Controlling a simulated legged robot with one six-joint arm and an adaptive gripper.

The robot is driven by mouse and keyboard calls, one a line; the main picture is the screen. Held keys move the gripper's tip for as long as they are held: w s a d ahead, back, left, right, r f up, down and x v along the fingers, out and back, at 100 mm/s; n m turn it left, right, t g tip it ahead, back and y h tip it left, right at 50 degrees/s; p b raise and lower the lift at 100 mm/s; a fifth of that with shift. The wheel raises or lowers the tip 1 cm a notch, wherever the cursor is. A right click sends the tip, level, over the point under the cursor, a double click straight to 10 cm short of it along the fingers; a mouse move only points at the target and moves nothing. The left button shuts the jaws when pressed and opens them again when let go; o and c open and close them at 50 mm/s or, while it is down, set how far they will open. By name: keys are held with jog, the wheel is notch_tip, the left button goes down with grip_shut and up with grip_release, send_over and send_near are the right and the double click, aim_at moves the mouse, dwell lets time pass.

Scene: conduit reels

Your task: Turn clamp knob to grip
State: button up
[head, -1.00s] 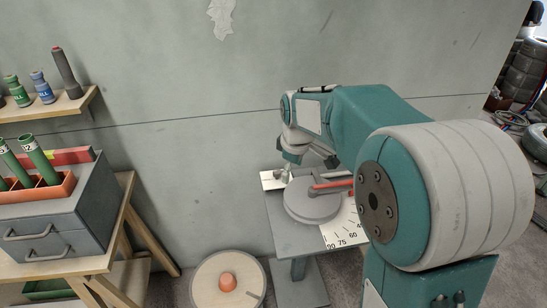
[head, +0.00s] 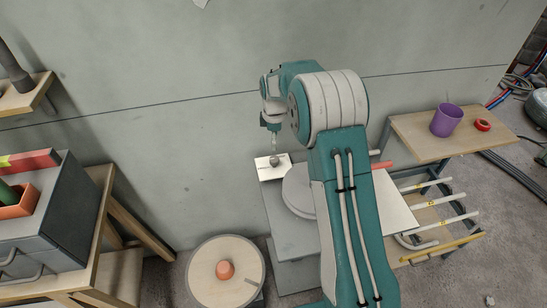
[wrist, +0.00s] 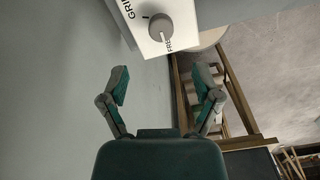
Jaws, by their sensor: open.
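The grey round clamp knob (wrist: 161,27) sits on a white plate (wrist: 182,40) lettered "GRIP" on one side and partly readable "FRE…" on the other. A short black mark is beside the knob, toward the GRIP side. In the head view the knob (head: 274,160) and its plate (head: 267,174) are at the far left corner of the grey bench. My gripper (wrist: 163,78) is open and empty, its fingers apart from the knob. In the head view my gripper (head: 273,142) is just above the knob, small and hard to make out.
A grey disc (head: 297,191) beside the plate is partly hidden by my arm. A wooden table with a purple cup (head: 446,120) and red tape roll (head: 483,125) is at right. A reel (head: 205,281) stands in front; a grey drawer box (head: 75,205) is at left.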

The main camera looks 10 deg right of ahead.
aim_at(274, 158)
notch_tip(274, 158, down, 11)
jog(key=shift+r, duration=0.1)
dwell(0.3)
grip_shut()
